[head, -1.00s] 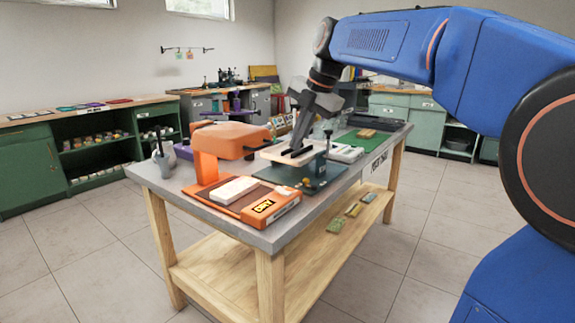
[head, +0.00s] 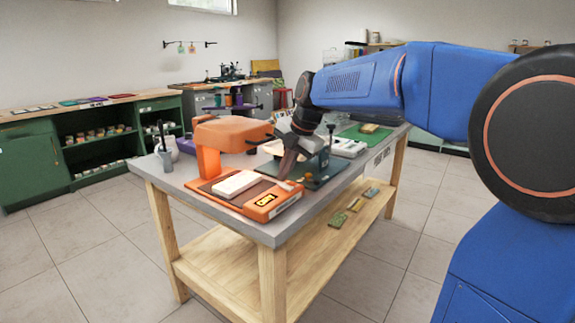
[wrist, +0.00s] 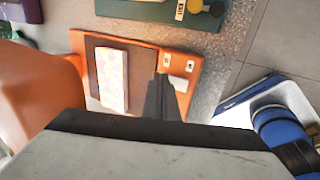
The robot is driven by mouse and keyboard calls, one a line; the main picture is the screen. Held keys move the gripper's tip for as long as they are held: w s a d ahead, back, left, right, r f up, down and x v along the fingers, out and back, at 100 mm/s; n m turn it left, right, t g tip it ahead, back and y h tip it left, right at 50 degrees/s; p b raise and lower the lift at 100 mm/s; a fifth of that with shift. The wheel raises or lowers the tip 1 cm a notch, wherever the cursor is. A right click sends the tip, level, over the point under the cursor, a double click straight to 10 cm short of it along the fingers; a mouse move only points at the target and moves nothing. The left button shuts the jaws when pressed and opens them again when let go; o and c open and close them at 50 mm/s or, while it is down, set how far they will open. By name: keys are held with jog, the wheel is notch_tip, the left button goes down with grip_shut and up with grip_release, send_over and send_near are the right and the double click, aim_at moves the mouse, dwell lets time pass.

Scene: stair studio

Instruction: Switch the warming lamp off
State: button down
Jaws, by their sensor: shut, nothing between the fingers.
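The warming lamp is orange, with a hood (head: 232,133) over a flat base (head: 264,208). In the wrist view the hood fills the left side and the base (wrist: 146,57) lies beside it. A pale block (head: 237,183) rests on the base's dark panel; it also shows in the wrist view (wrist: 112,80). Two small white labels and a pale switch (wrist: 179,84) sit at the base's right end in the wrist view. My gripper (head: 284,177) is shut and empty, pointing down over that end, close beside the switch (wrist: 162,98). Whether it touches is unclear.
A dark green board (head: 316,175) with a clamp-like fixture stands close right of the base. A grey cup with tools (head: 166,146) is at the table's left. The tabletop's front strip (head: 229,216) is bare.

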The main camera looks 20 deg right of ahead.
jog(key=shift+f, duration=0.1)
jog(key=shift+w+a+f, duration=0.1)
jog(key=shift+w+f, duration=0.05)
jog(key=shift+f, duration=0.15)
dwell(0.3)
jog(key=shift+s+d, duration=0.4)
jog(key=shift+s, duration=0.15)
jog(key=shift+r, duration=0.15)
